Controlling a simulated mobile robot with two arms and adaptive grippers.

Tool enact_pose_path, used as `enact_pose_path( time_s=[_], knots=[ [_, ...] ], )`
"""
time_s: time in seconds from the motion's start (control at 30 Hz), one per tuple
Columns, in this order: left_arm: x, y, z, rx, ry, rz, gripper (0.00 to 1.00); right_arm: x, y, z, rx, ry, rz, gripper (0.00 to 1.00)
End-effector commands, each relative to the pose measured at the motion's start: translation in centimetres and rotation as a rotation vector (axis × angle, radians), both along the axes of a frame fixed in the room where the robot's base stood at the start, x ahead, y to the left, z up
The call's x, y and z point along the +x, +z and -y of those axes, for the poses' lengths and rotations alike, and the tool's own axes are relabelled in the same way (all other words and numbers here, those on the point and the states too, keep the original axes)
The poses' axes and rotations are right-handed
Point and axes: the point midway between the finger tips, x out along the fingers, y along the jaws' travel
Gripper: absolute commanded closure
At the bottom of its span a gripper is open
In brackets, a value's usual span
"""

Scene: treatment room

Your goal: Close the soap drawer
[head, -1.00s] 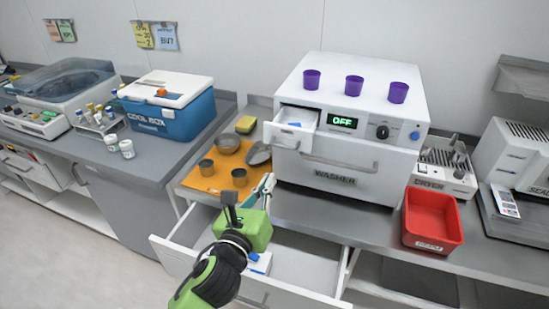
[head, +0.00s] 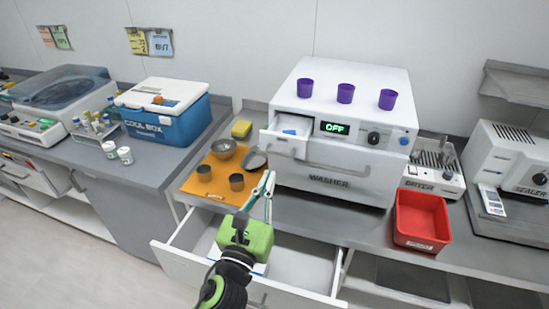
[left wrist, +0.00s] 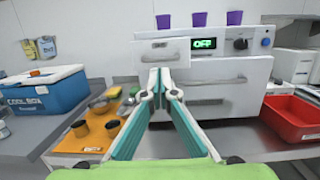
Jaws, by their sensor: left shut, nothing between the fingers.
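The soap drawer (head: 286,141) is the small white drawer at the upper left of the white washer (head: 335,177). In the left wrist view the drawer front (left wrist: 164,52) is straight ahead, just above my fingertips. My left gripper (head: 269,178) is shut and empty. It points up toward the drawer from in front and below; in the left wrist view its fingertips (left wrist: 159,77) overlap the drawer's lower edge, and I cannot tell whether they touch. My right gripper is not in view.
Three purple cups (head: 345,93) stand on the washer. An orange mat (head: 197,186) with metal vessels lies left of it. A large lower drawer (head: 315,267) is open beneath my left arm. A red bin (head: 421,220) and a blue cool box (head: 167,110) flank the washer.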

Motion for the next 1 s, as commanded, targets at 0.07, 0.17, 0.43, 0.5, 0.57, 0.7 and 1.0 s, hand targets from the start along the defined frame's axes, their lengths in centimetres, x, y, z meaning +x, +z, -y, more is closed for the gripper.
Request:
enact_pose_path(
  time_s=[0.07,0.17,0.43,0.5,0.57,0.7,1.0],
  knots=[
    [1.6,0.7,0.5,-0.002,0.001,0.0,1.0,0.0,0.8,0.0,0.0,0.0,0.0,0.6],
    [3.1,0.8,0.9,-0.003,0.0,-0.001,1.0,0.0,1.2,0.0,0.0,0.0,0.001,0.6],
    [5.2,0.9,1.6,-0.001,0.001,-0.003,1.0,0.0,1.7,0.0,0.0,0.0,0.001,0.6],
    [5.3,0.9,1.6,-0.001,0.001,-0.003,1.0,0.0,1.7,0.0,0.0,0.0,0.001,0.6],
    [5.3,0.9,1.6,-0.001,0.0,-0.002,1.0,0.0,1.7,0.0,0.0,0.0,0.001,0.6],
    [5.3,0.9,1.6,0.0,0.0,-0.002,1.0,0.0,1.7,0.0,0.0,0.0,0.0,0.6],
    [7.0,0.8,2.2,0.002,-0.002,0.002,1.0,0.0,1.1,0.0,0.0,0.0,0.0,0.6]
  ],
)
